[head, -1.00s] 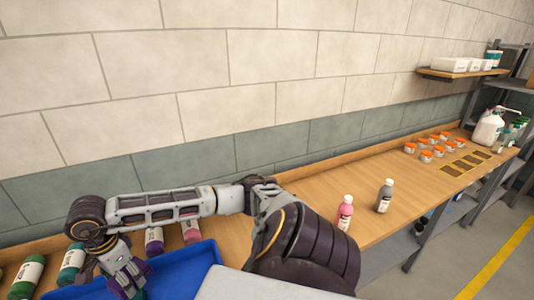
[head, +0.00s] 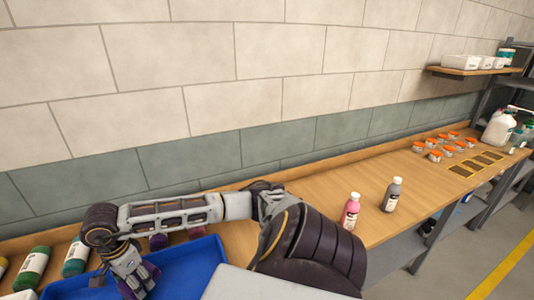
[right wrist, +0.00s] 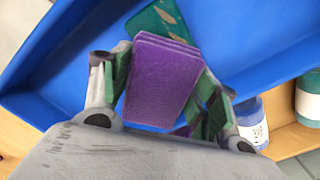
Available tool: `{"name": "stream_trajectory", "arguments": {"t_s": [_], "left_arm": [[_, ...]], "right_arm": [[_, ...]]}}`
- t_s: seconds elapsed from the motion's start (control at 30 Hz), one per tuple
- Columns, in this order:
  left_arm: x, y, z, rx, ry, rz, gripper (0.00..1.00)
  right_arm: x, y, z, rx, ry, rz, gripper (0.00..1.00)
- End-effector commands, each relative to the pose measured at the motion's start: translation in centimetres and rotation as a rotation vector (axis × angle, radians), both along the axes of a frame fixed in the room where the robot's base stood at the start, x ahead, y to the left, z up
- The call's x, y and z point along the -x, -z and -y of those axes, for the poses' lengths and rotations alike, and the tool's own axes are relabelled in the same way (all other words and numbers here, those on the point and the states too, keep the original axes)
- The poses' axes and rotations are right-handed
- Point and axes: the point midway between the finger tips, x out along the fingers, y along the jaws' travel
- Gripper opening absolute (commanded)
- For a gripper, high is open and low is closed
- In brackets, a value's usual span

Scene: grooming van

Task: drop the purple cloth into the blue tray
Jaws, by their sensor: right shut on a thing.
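The purple cloth (right wrist: 163,82), a folded block, is between the green-padded fingers of my right gripper (right wrist: 166,92), which is shut on it. In the head view the right gripper (head: 136,283) points down over the blue tray, and some purple of the cloth (head: 152,273) shows beside the fingers. The blue tray (head: 203,262) stands at the bottom left of the head view. In the right wrist view its blue inside (right wrist: 245,35) lies behind the cloth. I cannot tell the exact gap between cloth and tray floor. My left gripper is not in view.
A green piece with tan marks (right wrist: 158,20) lies in the tray. A pink bottle (head: 350,210) and a grey bottle (head: 392,194) stand right on the wooden counter (head: 310,200). Orange-lidded jars (head: 445,147) are farther off.

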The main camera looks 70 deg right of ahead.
Motion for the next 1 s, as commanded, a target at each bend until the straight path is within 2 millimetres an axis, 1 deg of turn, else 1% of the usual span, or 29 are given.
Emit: {"name": "stream_trajectory", "arguments": {"t_s": [0.03,0.17,0.5,0.53,0.7,0.73,1.0], "left_arm": [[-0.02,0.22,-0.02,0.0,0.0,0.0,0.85],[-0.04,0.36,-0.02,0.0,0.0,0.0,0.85],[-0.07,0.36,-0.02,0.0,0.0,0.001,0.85],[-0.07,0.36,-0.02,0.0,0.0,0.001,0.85],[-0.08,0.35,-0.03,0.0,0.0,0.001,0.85],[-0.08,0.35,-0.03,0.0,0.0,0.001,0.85],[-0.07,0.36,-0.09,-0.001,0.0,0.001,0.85]], "right_arm": [[-0.01,0.39,0.0,0.0,0.0,0.0,0.38],[-0.02,0.81,0.01,0.0,0.0,0.0,0.38],[-0.01,0.91,0.0,0.0,0.0,0.0,0.38],[-0.01,0.91,0.0,0.0,0.0,0.0,0.61],[-0.01,0.91,0.0,0.0,0.0,0.0,0.83],[-0.01,0.91,-0.01,0.0,0.0,0.0,0.85],[0.0,0.92,-0.01,0.0,0.0,0.0,0.85]]}}
